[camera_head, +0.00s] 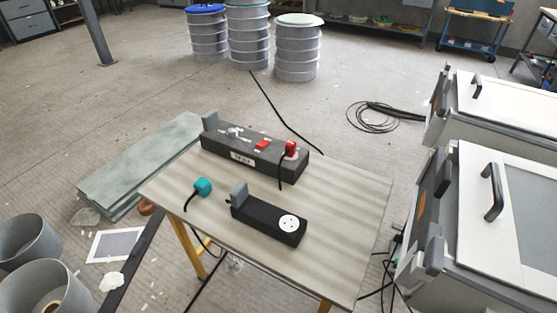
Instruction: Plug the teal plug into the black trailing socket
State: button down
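The teal plug (203,187) lies on the left part of the wooden-topped table, with its dark cable running down past the table's left edge. The black trailing socket (262,221) lies to the right of the plug and nearer to me, apart from it. It has a round white outlet face (289,224) at its right end, pointing up, with nothing in it. A grey upright block stands at its left end. My gripper is not in view.
A longer dark unit (230,158) with a red switch and a red plug (291,149) lies behind the socket. The table top (345,205) is clear on the right. White-lidded cabinets (505,195) stand right; grey buckets (30,240) and slabs (140,160) lie left.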

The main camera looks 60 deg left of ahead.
aim_at(284, 226)
jog(key=u, duration=2.8)
